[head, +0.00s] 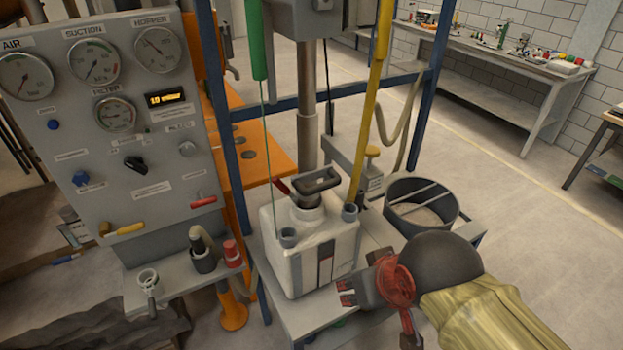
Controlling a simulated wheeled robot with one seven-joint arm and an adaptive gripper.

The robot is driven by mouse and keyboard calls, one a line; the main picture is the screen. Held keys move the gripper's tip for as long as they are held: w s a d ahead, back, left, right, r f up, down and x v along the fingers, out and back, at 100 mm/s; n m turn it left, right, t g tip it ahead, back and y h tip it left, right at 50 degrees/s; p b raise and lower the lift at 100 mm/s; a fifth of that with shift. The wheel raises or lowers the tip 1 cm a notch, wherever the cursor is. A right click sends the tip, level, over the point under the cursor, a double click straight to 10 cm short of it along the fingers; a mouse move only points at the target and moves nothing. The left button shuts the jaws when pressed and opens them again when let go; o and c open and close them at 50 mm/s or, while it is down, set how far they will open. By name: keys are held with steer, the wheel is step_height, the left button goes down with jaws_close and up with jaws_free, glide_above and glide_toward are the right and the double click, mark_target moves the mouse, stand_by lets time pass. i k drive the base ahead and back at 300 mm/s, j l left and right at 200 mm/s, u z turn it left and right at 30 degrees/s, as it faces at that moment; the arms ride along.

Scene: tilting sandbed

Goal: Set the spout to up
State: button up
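No part in the head view is clearly marked as the spout. A white canister (295,250) stands on the grey stand in the middle, with a black handle (316,181) on top and two short grey necks beside it. A bent nozzle sits in a dark cup (204,258) on the small shelf to its left. My gripper (346,292), dark with red parts, is at the canister's lower right, its fingers pointing left. I see nothing held in it. Its finger gap is too small to judge, and I cannot tell whether it touches the canister.
A gauge panel (110,160) with knobs and levers stands at left. Blue frame posts (428,85) and a yellow pole (376,95) rise around the canister. A round dark sieve (421,210) is close behind my arm. Open floor (545,240) lies at right.

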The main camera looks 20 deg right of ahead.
mark_target(314, 171)
steer(key=k+j+z, duration=0.15)
steer(key=z, duration=0.2)
steer(key=k+z, duration=0.4)
steer(key=i+j, duration=0.05)
steer(key=i, duration=0.05)
